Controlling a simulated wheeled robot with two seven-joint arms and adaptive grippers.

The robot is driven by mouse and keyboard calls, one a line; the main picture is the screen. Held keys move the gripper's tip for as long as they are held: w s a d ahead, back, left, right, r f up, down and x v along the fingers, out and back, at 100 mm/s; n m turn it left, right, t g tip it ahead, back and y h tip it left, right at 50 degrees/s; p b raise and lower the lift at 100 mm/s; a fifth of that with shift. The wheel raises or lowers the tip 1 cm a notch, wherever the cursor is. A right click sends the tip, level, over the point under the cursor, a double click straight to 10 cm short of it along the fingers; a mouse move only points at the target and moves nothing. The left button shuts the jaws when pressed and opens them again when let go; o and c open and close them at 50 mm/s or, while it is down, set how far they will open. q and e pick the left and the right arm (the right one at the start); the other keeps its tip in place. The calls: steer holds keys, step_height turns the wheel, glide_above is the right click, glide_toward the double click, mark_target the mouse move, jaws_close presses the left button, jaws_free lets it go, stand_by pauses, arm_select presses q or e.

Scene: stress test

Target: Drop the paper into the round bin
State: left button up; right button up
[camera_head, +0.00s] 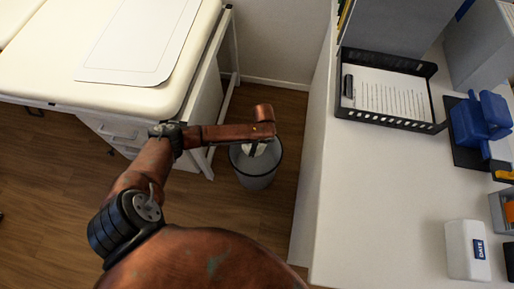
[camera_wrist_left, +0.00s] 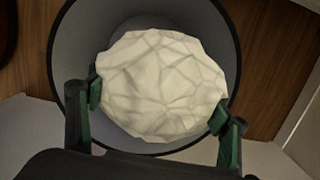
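A crumpled white paper ball (camera_wrist_left: 160,85) sits between the two fingers of my left gripper (camera_wrist_left: 157,108), touching the pads on both sides. In the head view, only a small part of the paper shows under the end of my left arm. The round bin (camera_head: 257,179) is grey with a dark rim and stands on the floor between the two pieces of furniture. In the left wrist view, the bin's rim (camera_wrist_left: 237,50) encircles the paper, which is over the opening. Much of the opening is hidden by the paper. My right gripper is not in view.
A cream padded table (camera_head: 60,60) with a white frame is at the left. A white desk (camera_head: 375,190) at the right holds a black paper tray (camera_head: 391,119), a blue device (camera_head: 480,121) and a white box (camera_head: 465,249). Wooden floor surrounds the bin.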

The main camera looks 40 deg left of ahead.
arm_select(q)
steer(key=o, duration=0.6)
steer(key=shift+c, duration=0.2)
step_height(320, 180, up, 12)
steer(key=d, duration=0.1)
steer(key=shift+w+d, duration=0.25)
steer(key=shift+w, duration=0.2)
steer(key=shift+f, duration=0.1)
